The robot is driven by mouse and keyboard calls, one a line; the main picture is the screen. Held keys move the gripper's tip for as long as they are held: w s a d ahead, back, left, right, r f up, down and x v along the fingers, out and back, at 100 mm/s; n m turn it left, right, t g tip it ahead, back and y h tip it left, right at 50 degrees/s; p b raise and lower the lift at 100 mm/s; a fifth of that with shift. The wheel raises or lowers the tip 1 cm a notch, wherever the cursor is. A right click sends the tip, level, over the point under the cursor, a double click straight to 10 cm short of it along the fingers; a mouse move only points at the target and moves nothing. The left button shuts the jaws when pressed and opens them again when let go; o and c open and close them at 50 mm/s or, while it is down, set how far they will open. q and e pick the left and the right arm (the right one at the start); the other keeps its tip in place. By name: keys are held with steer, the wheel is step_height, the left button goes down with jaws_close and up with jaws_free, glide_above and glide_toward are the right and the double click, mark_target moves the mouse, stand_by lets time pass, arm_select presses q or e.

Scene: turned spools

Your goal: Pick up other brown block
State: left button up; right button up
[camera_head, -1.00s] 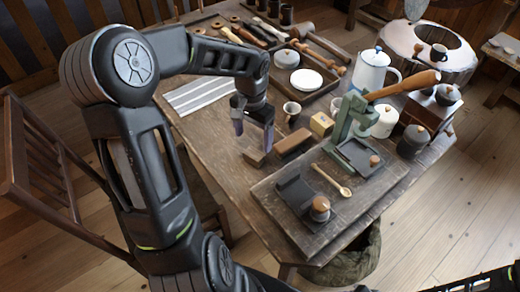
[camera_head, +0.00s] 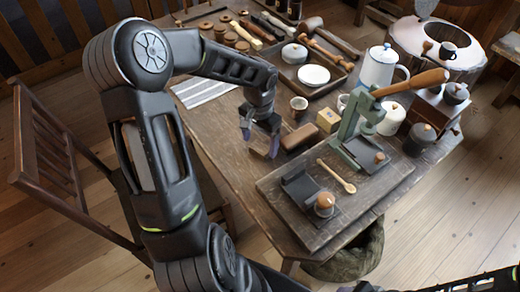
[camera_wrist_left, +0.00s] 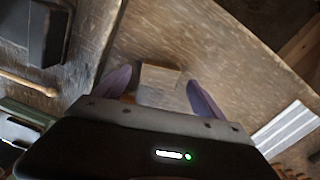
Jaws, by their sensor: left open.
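A small brown block (camera_head: 259,152) lies on the table by the fingertips of my left gripper (camera_head: 260,146). In the left wrist view the same block (camera_wrist_left: 158,84) sits between the two spread fingers of the gripper (camera_wrist_left: 160,92), with a gap to the right finger. The fingers are open and not closed on it. A second, longer brown block (camera_head: 300,137) lies just to the right of the gripper in the head view.
A dark board (camera_head: 270,188) with a green press (camera_head: 352,135), a wooden spoon (camera_head: 337,176) and a small dark stand lies to the right. A cup (camera_head: 299,108) and a yellow box (camera_head: 327,120) stand behind the blocks. A striped cloth (camera_head: 203,90) lies at the left.

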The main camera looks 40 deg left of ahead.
mark_target(260, 148)
arm_select(q)
steer(key=shift+f, duration=1.5)
steer(key=c, duration=1.4)
steer(key=shift+r, duration=0.15)
steer(key=shift+c, duration=0.2)
step_height(260, 148, up, 10)
steer(key=shift+f, duration=0.1)
